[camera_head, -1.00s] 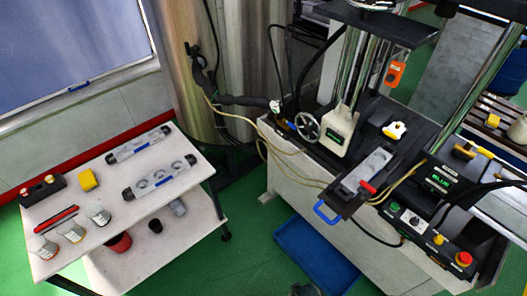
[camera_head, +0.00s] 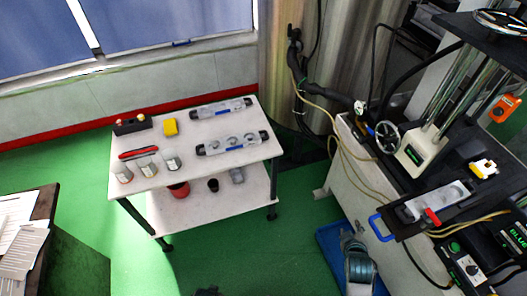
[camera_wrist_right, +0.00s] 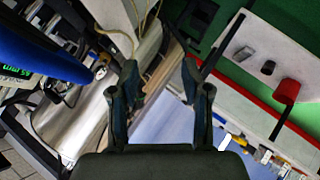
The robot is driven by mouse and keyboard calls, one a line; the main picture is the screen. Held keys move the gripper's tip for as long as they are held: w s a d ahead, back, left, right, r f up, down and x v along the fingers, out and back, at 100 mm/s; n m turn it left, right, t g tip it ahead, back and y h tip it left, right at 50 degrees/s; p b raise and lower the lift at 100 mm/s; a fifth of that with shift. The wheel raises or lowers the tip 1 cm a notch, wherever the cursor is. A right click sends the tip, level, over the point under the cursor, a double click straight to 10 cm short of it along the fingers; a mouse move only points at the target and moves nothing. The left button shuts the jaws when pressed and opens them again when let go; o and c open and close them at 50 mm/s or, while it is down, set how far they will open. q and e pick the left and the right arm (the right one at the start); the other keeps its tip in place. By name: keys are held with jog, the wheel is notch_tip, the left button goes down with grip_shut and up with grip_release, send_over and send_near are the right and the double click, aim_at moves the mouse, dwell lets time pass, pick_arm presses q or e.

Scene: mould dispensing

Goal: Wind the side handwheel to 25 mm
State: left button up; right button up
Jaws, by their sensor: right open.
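The side handwheel (camera_head: 387,137) is a small spoked metal wheel on the left side of the black-topped machine. It stands beside a pale housing (camera_head: 420,146) with a small green display, whose reading is too small to tell. My right gripper (camera_head: 358,268) is low in front of the machine, over the blue tray and well apart from the wheel. In the right wrist view its two fingers (camera_wrist_right: 160,95) are spread with nothing between them. A green mm readout (camera_wrist_right: 15,70) shows at that view's left edge, tilted and partly cut off. A dark tip at the head view's bottom edge may be my left gripper (camera_head: 207,292).
A white trolley (camera_head: 235,180) carries moulds, beakers and a yellow block. A mould carriage with a blue handle (camera_head: 378,228) juts out from the machine's front. Hoses hang near the wheel. A blue tray (camera_head: 330,240) lies on the green floor. A wooden table (camera_head: 45,205) is at left.

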jog(key=w+d+r+n+t+h, duration=0.2)
jog(key=w+d+r+n+t, duration=0.15)
jog(key=w+r, duration=0.5)
jog(key=n+t+h, duration=0.3)
send_near(388, 142)
jog(key=x, duration=0.7)
jog(key=f+x, duration=0.1)
jog(key=x, duration=0.3)
jog(key=shift+w+d, duration=0.15)
jog(key=shift+d, duration=0.05)
pick_arm(q)
jog(key=s+a+f+g, duration=0.1)
jog(key=s+a+f, duration=0.2)
jog(key=s+f, duration=1.4)
jog(key=shift+s+f, duration=0.15)
jog(key=shift+s, duration=0.5)
jog(key=shift+a, duration=0.1)
pick_arm(e)
grip_shut()
